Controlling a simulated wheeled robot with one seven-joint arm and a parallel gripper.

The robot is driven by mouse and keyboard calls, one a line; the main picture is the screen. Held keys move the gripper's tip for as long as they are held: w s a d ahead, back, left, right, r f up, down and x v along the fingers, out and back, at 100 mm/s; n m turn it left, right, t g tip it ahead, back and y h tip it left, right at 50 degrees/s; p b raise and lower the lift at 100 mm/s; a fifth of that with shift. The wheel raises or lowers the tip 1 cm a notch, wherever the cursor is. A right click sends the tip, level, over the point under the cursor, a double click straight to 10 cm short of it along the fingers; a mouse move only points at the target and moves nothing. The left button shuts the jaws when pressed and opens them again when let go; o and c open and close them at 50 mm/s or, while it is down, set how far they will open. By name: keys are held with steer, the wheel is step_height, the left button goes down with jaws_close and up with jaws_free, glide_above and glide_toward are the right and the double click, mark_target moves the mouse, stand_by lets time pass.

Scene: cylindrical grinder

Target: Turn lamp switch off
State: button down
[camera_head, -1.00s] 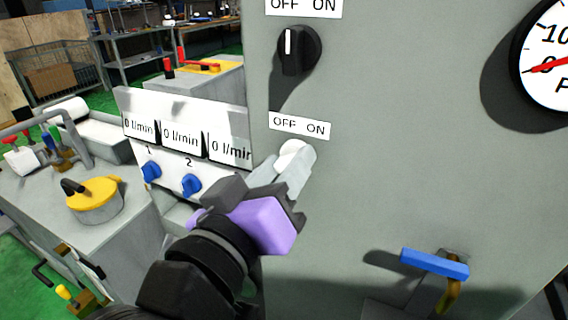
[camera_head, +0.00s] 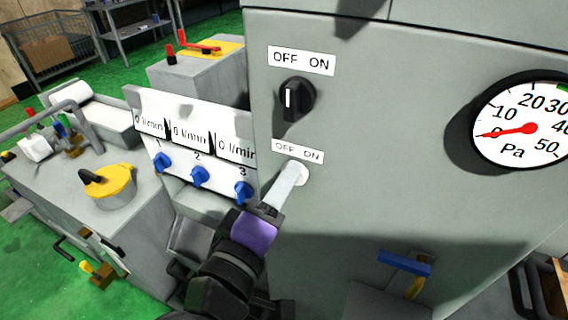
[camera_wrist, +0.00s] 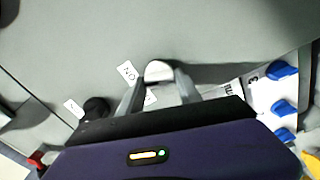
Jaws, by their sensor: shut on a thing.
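The lower switch on the grey cabinet has a round white knob (camera_head: 301,173) under an "OFF ON" label (camera_head: 297,151). My gripper (camera_head: 296,172) reaches up to it from the lower left and is shut on it. In the wrist view the white knob (camera_wrist: 158,70) sits between the two grey fingertips (camera_wrist: 158,80). The fingers hide part of the knob, so its pointing direction cannot be told. Above is a black rotary switch (camera_head: 295,98) with a white mark, under another "OFF ON" label (camera_head: 302,61). No lettering shows which switch is the lamp's.
A round pressure gauge (camera_head: 525,125) is at the right, and a blue-handled valve (camera_head: 404,263) is below. To the left, a flowmeter panel (camera_head: 190,145) with blue knobs (camera_head: 200,175) stands close to my gripper.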

steer(key=n+p, duration=0.3)
steer(key=shift+a+p, duration=0.1)
steer(key=shift+p, duration=0.3)
steer(key=shift+f+n, duration=0.1)
steer(key=shift+n, duration=0.3)
steer(key=c, duration=0.9)
jaws_free()
steer(key=shift+o, duration=0.2)
steer(key=b+v, duration=0.1)
steer(key=v, duration=0.7)
steer(key=shift+b, duration=0.3)
